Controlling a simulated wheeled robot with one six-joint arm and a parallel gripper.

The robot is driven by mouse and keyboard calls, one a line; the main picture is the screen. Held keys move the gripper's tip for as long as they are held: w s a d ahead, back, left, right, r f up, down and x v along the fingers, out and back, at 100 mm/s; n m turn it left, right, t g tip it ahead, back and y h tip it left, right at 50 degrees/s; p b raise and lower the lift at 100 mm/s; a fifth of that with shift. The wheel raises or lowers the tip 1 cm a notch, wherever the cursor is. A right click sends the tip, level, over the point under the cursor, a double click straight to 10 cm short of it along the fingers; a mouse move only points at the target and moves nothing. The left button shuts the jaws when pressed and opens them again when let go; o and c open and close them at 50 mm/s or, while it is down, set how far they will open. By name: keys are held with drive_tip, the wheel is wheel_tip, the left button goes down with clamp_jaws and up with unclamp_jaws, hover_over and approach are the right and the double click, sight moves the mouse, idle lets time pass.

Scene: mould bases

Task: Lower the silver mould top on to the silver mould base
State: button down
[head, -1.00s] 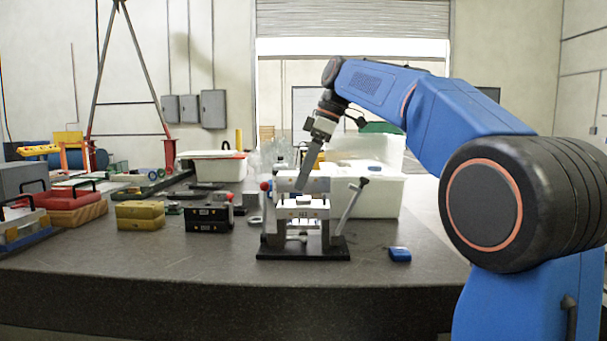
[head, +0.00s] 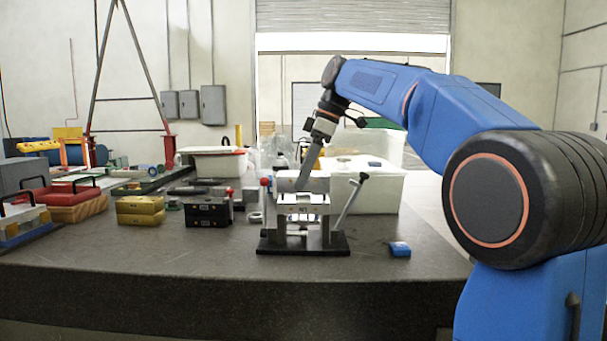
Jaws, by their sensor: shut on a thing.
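A silver mould assembly (head: 302,209) stands in an upright frame on a black base plate (head: 303,251) near the middle of the bench. A silver block (head: 302,183) forms its upper part, with a paler block below it. I cannot tell clearly where the mould top ends and the mould base begins, or whether they touch. My gripper (head: 308,168) reaches down from behind and above the upper block. It is shut on the silver mould top; its fingertips are partly hidden by the block.
A lever with a black knob (head: 362,178) leans out right of the frame; a red knob (head: 266,181) is at its left. A black mould (head: 208,211) and a yellow mould (head: 140,210) stand left. A blue block (head: 400,249) lies right. The front bench is clear.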

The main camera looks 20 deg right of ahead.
drive_tip(key=shift+f, duration=0.7)
idle(0.5)
drive_tip(key=c, duration=0.6)
unclamp_jaws()
drive_tip(key=v, duration=1.2)
